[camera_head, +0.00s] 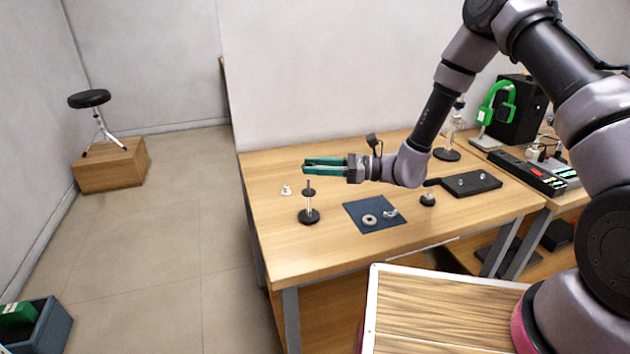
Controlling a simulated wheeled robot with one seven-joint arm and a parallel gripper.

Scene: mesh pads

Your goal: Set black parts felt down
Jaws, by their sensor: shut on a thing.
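My gripper (308,166), with teal fingers pointing left, is held level above the left part of the wooden table (275,245). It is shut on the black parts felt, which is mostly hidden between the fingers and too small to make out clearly. Directly below the fingertips in the picture stands a small upright rod with a round black base (309,216) and a dark disc (308,192) near its top. I cannot tell whether the fingers touch the rod.
A dark blue mat (365,224) holds a grey ring (369,219) and a silvery wing-shaped part (391,212). A small white part (286,190) lies left of the rod. The table's front left is bare.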

